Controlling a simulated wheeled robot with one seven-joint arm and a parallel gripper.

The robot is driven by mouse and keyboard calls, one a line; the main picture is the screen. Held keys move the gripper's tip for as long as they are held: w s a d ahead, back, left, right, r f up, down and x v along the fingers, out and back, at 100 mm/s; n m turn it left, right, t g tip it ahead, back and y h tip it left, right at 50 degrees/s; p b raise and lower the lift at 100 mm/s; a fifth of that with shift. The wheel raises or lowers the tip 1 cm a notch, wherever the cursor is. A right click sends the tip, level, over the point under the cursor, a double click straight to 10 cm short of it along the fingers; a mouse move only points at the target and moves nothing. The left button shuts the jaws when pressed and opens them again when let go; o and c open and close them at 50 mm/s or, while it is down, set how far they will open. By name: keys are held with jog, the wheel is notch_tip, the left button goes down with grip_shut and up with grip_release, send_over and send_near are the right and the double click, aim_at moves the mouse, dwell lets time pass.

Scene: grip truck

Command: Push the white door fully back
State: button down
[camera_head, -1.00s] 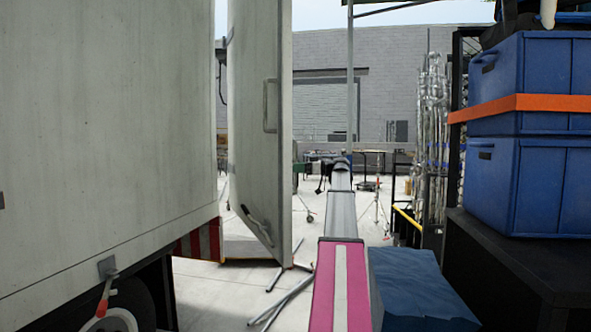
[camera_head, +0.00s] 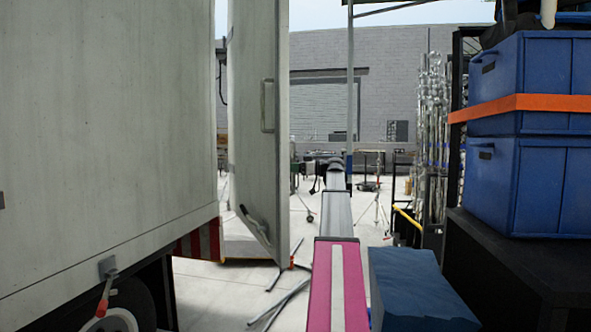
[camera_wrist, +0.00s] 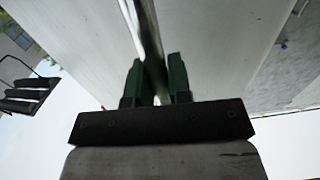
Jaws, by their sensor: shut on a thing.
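The white door (camera_head: 255,130) stands upright beside the truck body in the head view, seen at a steep angle, with a handle on its face. It is swung out from the truck's rear corner. My gripper (camera_head: 296,176) is at the door's right edge, at the far end of my arm, small and partly hidden there.
The truck body (camera_head: 105,120) fills the left. Blue crates (camera_head: 545,185) with an orange strap stand on a black cart at the right. A blue box (camera_head: 415,285) is near my arm. Stand legs (camera_head: 280,300) lie on the pavement below the door. Open paved ground lies beyond.

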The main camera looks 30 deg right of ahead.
jog(key=w+a+m+t+h, duration=0.1)
jog(key=w+a, duration=0.2)
jog(key=a, duration=1.4)
jog(key=w+a+m+t+h, duration=0.2)
jog(key=w+a, duration=0.1)
jog(key=a, duration=1.3)
jog(key=w+a+m+t+h, duration=0.1)
jog(key=w+a, duration=0.3)
jog(key=a, duration=1.3)
jog(key=shift+a+h, duration=0.35)
jog(key=shift+h, duration=0.05)
jog(key=shift+w, duration=0.1)
jog(key=c, duration=1.1)
grip_release()
jog(key=v, duration=1.1)
jog(key=shift+a+f, duration=0.1)
jog(key=shift+f, duration=0.05)
